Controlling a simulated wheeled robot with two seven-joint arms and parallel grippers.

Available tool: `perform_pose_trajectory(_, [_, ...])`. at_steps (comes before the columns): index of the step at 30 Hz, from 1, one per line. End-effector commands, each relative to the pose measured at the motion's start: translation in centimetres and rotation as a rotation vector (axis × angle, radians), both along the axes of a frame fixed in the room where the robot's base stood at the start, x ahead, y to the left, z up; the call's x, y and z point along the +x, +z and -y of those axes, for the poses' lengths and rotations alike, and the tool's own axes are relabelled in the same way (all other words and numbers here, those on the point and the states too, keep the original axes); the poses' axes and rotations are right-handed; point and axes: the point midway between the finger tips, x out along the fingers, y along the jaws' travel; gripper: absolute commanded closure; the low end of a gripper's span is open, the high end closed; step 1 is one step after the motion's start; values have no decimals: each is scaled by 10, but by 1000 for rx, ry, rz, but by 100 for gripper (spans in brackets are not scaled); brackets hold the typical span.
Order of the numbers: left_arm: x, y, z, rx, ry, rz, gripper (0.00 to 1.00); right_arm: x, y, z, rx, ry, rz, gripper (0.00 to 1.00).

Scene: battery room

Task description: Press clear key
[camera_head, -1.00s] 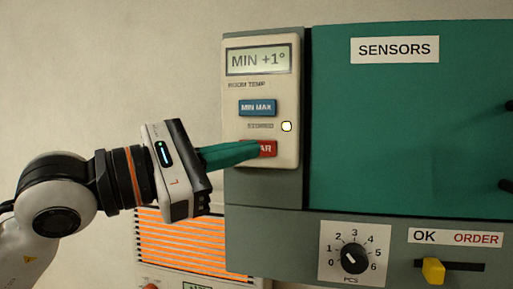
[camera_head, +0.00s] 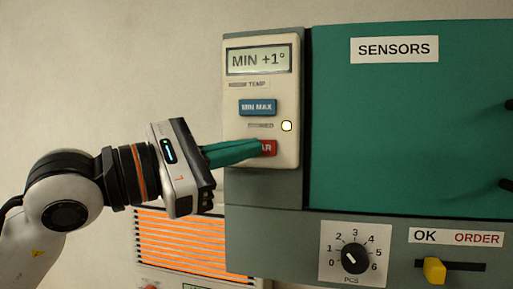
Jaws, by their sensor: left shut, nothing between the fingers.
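The red clear key (camera_head: 269,147) sits low on the cream room thermometer panel (camera_head: 288,85); only its right end with "AR" shows. My left gripper (camera_head: 258,150) is shut, its green fingers reaching in from the left with their tips over the key's left part. I cannot tell whether the tips touch the key. The display (camera_head: 258,60) reads "MIN +1°". The blue MIN MAX key (camera_head: 257,107) is above, and a small lamp (camera_head: 287,126) glows pale. My right gripper is not in view.
A green SENSORS cabinet (camera_head: 410,130) fills the right. An orange-glowing slatted heater (camera_head: 185,245) stands under my gripper. The wall at upper left is clear.

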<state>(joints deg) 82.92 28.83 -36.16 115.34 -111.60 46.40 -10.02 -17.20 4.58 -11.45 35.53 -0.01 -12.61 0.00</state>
Motion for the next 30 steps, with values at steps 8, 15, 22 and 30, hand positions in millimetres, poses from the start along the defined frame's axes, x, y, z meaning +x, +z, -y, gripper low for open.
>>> perform_pose_trajectory(8, [3,0,1,1,-1,0,100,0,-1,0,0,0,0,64])
perform_pose_trajectory(15, [6,0,2,1,-1,0,100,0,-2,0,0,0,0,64])
perform_pose_trajectory(22, [8,0,3,0,0,-1,100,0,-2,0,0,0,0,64])
perform_pose_trajectory(30, [8,0,3,0,0,0,100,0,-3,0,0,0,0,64])
